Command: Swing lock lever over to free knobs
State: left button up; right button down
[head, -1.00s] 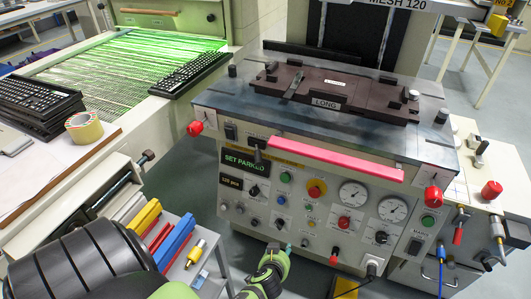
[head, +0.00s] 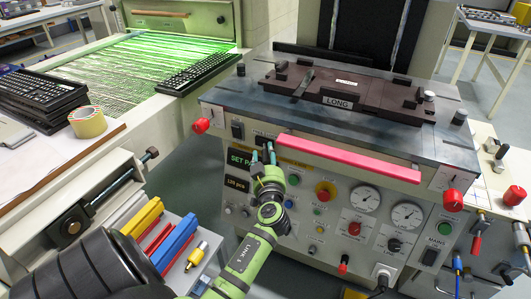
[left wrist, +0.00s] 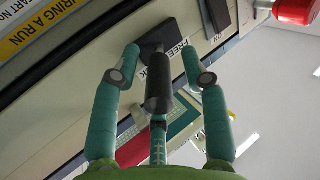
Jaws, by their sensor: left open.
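The black lock lever (left wrist: 158,90) shows in the left wrist view on a dark base plate beside a label reading FREE (left wrist: 177,47). Its handle points toward the camera. My left gripper (left wrist: 160,60) is open, with one teal finger on each side of the lever and a gap on both sides. In the head view my left gripper (head: 264,160) is at the upper left of the press's front panel, where it covers most of the lever. The red knobs (head: 201,126) and (head: 453,200) sit at the two ends of the press front. My right gripper is not in view.
A pink bar (head: 348,158) runs along the press front, close right of the gripper. Buttons, gauges (head: 365,198) and a green display fill the panel below. A cart with coloured bars (head: 172,242) stands lower left. A dark fixture (head: 345,92) lies on top.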

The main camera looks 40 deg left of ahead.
pick_arm(q)
jog(key=shift+w+a, duration=0.35)
jog(key=shift+a, duration=0.1)
grip_shut()
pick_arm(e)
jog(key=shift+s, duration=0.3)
